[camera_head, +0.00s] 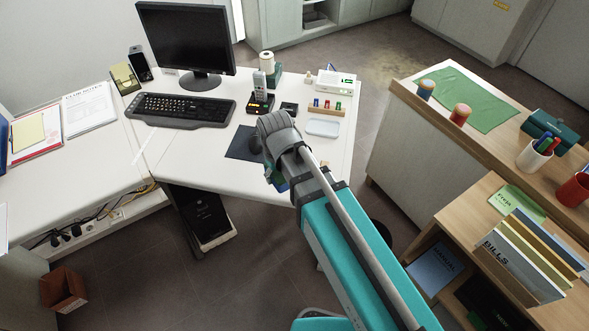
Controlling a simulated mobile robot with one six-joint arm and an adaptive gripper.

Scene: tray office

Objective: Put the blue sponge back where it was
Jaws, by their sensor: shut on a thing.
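My gripper (274,178) hangs low over the front right of the white desk, by the dark mouse pad. It is shut and mostly hidden behind my own wrist. A small blue bit at its lower end appears to be the blue sponge (281,187); its full shape is hidden. A small pale tray (323,127) lies flat on the desk to the right of my wrist and looks empty.
A wooden block with coloured pieces (327,108), a phone on its base (260,100) and a keyboard (180,109) stand behind my wrist. A monitor (187,40) is at the back. At right, a wooden counter (400,92) bears a green cloth (470,100), jars and cups.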

